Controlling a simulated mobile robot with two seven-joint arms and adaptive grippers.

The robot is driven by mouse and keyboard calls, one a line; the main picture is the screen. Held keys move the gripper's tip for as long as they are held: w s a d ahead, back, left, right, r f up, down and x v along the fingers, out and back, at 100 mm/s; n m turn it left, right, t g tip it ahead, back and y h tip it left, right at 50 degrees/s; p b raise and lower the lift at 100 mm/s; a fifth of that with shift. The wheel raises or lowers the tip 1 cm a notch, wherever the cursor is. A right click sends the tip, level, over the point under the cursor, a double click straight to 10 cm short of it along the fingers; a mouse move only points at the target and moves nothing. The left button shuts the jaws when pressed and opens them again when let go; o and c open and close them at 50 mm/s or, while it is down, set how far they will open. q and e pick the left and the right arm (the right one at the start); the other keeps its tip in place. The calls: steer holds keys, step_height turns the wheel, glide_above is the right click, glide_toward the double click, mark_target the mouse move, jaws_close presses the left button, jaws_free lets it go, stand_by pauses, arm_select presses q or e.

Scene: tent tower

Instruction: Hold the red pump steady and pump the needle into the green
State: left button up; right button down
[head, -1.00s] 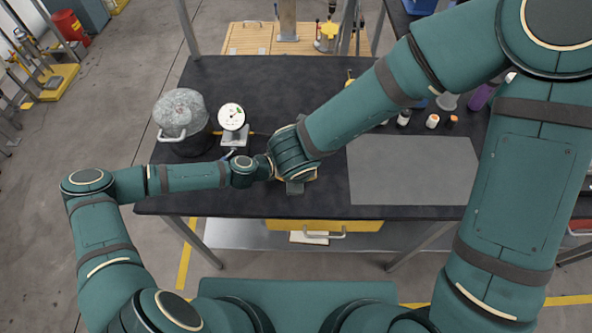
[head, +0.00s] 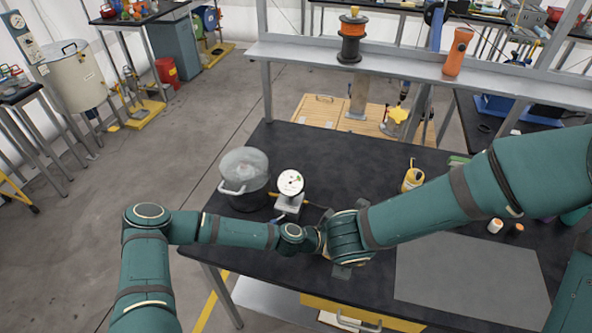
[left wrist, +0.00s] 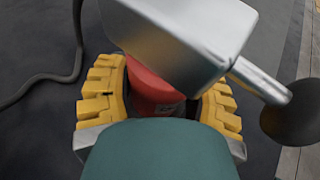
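The pressure gauge, with a white dial, needle and small green mark (head: 290,181), stands on the black table beside a dark pot; the needle's exact reading is too small to tell. The red pump (left wrist: 155,88) shows in the left wrist view under a silver metal block, with a rod and dark knob to the right. My left gripper (left wrist: 160,105) has yellow fingers on both sides of the red body and appears shut on it. In the head view the pump is hidden by my arms. My right wrist is beside the left gripper; its fingers are hidden.
A dark pot with a greyish lid (head: 243,163) stands left of the gauge. A grey mat (head: 470,280) lies bare at the table's right. A dark hose (left wrist: 60,78) shows in the wrist view.

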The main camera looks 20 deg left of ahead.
arm_select(q)
steer(key=o, duration=0.4)
steer(key=shift+o, duration=0.2)
